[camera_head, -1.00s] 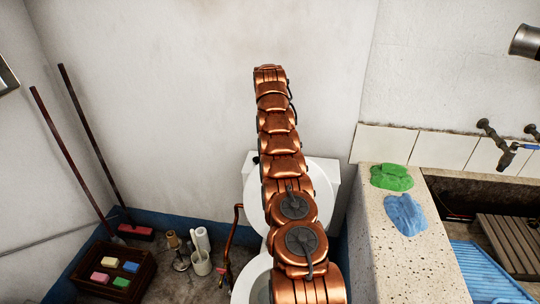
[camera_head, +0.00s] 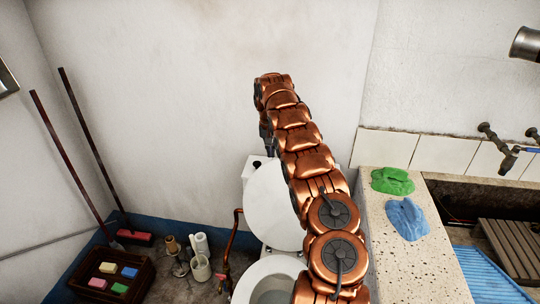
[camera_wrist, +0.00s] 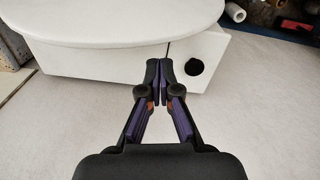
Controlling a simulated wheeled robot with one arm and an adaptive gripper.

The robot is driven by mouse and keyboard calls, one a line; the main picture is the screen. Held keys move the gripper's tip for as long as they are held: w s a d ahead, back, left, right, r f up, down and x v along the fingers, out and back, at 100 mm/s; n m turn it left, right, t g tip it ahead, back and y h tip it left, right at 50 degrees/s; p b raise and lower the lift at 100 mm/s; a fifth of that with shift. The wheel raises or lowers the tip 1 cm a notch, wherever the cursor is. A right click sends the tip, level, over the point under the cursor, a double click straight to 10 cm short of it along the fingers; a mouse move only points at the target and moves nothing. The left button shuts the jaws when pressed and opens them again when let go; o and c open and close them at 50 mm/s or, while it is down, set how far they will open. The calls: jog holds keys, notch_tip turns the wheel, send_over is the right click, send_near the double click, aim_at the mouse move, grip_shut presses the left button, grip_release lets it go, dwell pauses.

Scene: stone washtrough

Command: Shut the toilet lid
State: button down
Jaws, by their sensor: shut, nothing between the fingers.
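The white toilet lid (camera_head: 273,210) stands raised against the white cistern (camera_head: 247,167), above the open toilet bowl (camera_head: 262,276) in the head view. My copper arm crosses in front and hides the lid's right part. In the wrist view, the lid's rim (camera_wrist: 115,32) spans the upper left, and the cistern (camera_wrist: 215,78) with its round black hole lies below it. My gripper (camera_wrist: 163,63) is shut and empty, its tips over the cistern beside the lid's rim. I cannot tell whether they touch anything. My gripper is not clear in the head view.
A crate (camera_head: 93,292) with coloured sponges and several small items stand on the floor at left. Two long poles lean on the wall. A stone trough edge (camera_head: 395,262) with green and blue cloths lies close on the right.

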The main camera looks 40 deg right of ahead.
jog(key=shift+s+a+f, duration=0.15)
jog(key=shift+s+a, duration=0.25)
jog(key=shift+s, duration=0.1)
jog(key=shift+s+f, duration=0.1)
jog(key=shift+s+a, duration=0.15)
jog(key=shift+a, duration=0.1)
dwell(0.4)
